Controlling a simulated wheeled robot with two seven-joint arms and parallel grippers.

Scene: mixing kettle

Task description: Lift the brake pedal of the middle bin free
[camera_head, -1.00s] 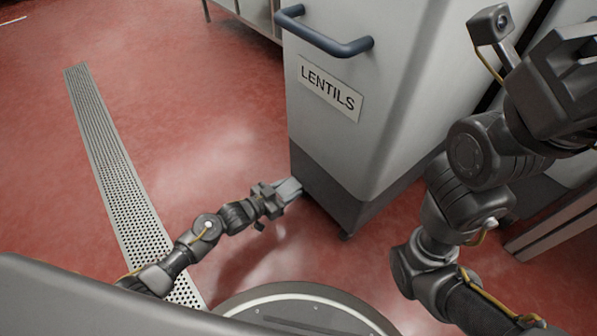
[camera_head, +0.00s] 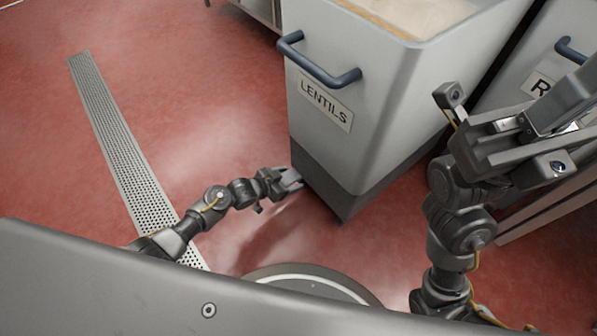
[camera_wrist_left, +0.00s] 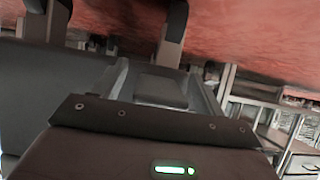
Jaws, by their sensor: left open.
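The grey bin labelled LENTILS (camera_head: 370,110) stands upright on the red floor, with a blue-grey handle and a dark lower skirt (camera_head: 345,192). My left gripper (camera_head: 295,180) is low by the left lower corner of this skirt, with its fingers open. In the left wrist view, my left gripper (camera_wrist_left: 110,22) shows two dark fingers spread apart, with a dark grey surface at left and red floor beyond. I cannot make out a brake pedal clearly, or contact with one. My right gripper (camera_head: 535,125) is raised in front of the bins at right; its jaw state is unclear.
A second bin (camera_head: 515,70), its label starting with R, stands to the right. A perforated floor drain (camera_head: 120,150) runs down the left. Metal shelving (camera_wrist_left: 275,125) shows at right in the left wrist view.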

